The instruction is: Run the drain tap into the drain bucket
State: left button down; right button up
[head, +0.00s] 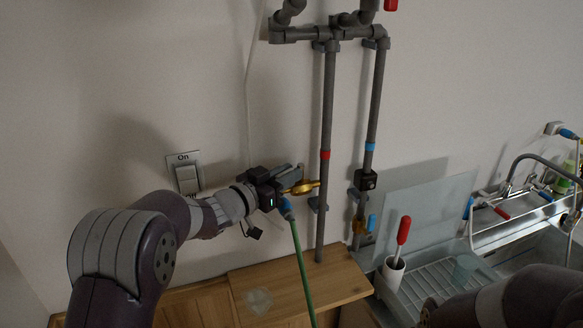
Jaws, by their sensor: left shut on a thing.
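A brass tap (308,187) sits on the grey pipe with the red band, at the middle of the head view. My left gripper (288,183) reaches it from the left and is shut at its near end; the jaws hide the exact part held. A green hose (303,264) with a blue end piece (287,208) hangs just below the gripper and runs down out of the picture. Whether the tap is turned on cannot be told, and no water shows. I do not see a drain bucket. My right arm shows at the lower right, without a clear gripper.
The red-banded pipe (325,155) and blue-banded pipe (370,147) run down the wall. A wooden top (345,281) lies below. At the right are a cup (393,272) with a red-handled tool, a drying rack (440,284) and a sink. A switch (186,177) is at left.

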pick_arm(q)
jog(key=m+g+h+p, duration=0.2)
jog(key=g, duration=0.1)
jog(key=w+a+m+g+h+p, duration=0.1)
jog(key=shift+f+m+g+h+p, duration=0.3)
jog(key=shift+f+h+p, duration=0.05)
jog(key=shift+f+h, duration=0.05)
pick_arm(e)
notch_tip(320, 180, up, 5)
jog(key=shift+f, duration=0.15)
pick_arm(q)
jog(key=shift+d+f, duration=0.1)
jog(key=c, duration=1)
grip_release()
jog(key=shift+w, duration=0.1)
jog(key=shift+r, duration=0.2)
pick_arm(e)
jog(key=shift+w, duration=0.1)
pick_arm(q)
jog(key=b+v, duration=0.4)
jog(key=v, duration=0.8)
jog(key=shift+s+a+b, duration=0.2)
jog(key=shift+a+b, duration=0.1)
jog(key=shift+b, duration=0.05)
pick_arm(e)
notch_tip(320, 180, down, 5)
jog(key=shift+r, duration=0.1)
